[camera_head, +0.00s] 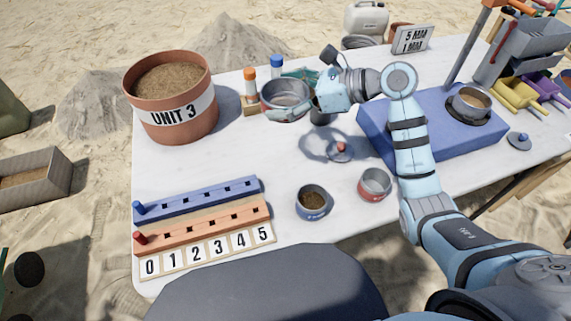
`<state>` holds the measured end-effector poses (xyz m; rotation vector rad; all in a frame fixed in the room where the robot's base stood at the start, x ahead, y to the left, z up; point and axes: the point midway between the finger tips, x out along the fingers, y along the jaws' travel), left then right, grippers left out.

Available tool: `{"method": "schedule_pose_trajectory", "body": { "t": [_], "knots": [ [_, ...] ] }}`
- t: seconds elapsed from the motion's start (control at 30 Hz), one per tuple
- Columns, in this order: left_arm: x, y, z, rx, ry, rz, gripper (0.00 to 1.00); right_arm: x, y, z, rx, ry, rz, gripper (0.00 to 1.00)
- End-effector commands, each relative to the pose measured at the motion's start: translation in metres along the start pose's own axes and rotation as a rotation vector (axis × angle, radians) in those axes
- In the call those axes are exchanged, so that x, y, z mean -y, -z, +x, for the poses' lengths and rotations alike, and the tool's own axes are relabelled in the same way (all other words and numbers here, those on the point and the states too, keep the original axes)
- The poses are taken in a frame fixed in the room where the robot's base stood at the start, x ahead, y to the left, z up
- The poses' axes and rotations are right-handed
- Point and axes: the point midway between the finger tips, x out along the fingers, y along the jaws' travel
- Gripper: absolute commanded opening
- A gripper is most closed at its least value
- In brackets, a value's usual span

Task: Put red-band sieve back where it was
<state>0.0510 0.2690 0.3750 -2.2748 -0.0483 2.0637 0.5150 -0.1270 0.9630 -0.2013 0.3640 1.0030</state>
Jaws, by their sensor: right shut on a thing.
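My right gripper (316,99) is shut on a round metal sieve (287,94), holding it at its right side. The sieve hangs above the table, with a ring-shaped shadow on the white top below and to its right. Another round metal vessel (469,98) with brown contents sits on a dark ring on the blue block (375,122). My left gripper is not in view.
A red-banded cup (374,184) and a blue-banded cup (313,201) stand at the front. The UNIT 3 bucket (172,122), orange bottle (250,88) and blue-capped bottle (277,66) stand behind. Peg rails (200,223) lie front left. The centre-left tabletop is clear.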

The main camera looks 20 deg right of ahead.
Motion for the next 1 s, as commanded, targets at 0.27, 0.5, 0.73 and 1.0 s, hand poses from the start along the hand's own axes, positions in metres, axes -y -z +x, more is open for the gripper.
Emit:
{"method": "schedule_pose_trajectory", "body": {
  "t": [0.27, 0.5, 0.73, 1.0],
  "knots": [
    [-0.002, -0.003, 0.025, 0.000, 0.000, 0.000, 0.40, -0.001, 0.097, 0.040, -0.003, -0.002, 0.007, 0.48],
    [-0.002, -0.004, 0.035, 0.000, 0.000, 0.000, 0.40, 0.000, 0.140, 0.057, -0.002, 0.000, 0.003, 0.48],
    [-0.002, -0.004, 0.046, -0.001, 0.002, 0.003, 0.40, 0.000, 0.174, 0.072, 0.000, 0.001, 0.003, 0.48],
    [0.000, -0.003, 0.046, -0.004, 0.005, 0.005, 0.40, 0.000, 0.175, 0.072, 0.000, 0.001, 0.001, 0.48]
  ]
}}
